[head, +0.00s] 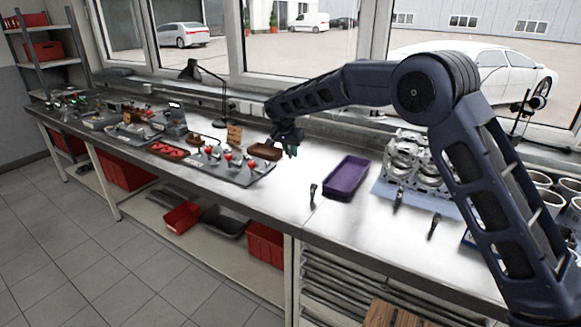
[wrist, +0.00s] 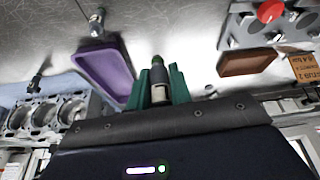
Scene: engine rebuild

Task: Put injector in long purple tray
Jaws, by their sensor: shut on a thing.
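The long purple tray (head: 345,178) lies on the metal bench, right of my gripper (head: 292,150) in the head view. In the wrist view the purple tray (wrist: 103,72) is left of the fingers. My gripper (wrist: 160,88) has green fingers and is shut on a dark injector (wrist: 158,72) with a pale band. The held injector is above the bench and outside the tray; in the head view it is too small to tell from the fingers. Another injector-like part (head: 313,192) lies on the bench left of the tray, also in the wrist view (wrist: 97,22).
A brown tray (head: 265,152) is beside my gripper, with a grey board (head: 240,174) of red-topped parts left of it.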

